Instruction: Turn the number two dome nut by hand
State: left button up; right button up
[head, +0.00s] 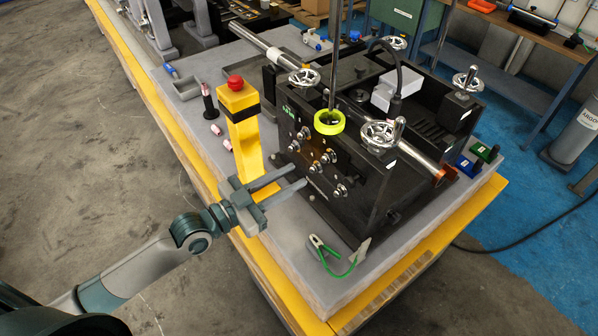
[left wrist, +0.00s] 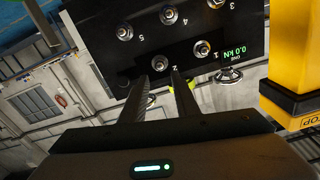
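The number two dome nut (left wrist: 160,62) is a silvery nut on the black panel (left wrist: 190,32), beside the printed 2. The wrist view shows the panel upside down. My left gripper (head: 293,174) points at the panel in the head view, its two fingers apart with nothing between them. In the left wrist view my left gripper (left wrist: 161,78) has one fingertip to either side just below the nut. The fingers look short of it, though the exact gap is hard to tell. Other nuts, numbered 1 (left wrist: 202,49), 4 (left wrist: 168,15) and 5 (left wrist: 124,31), sit around it. My right gripper is not visible.
A yellow post (head: 246,140) with a red button stands left of the panel, close to my left gripper. A yellow-green ring (head: 329,122) and chrome handwheels (head: 378,134) are above.

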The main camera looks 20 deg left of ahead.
aim_at(323, 160)
pick_arm(q)
jog(key=shift+w+d, duration=0.1)
jog(key=shift+b+x, duration=0.3)
jog(key=shift+x, duration=3.5)
jog(key=c, duration=0.7)
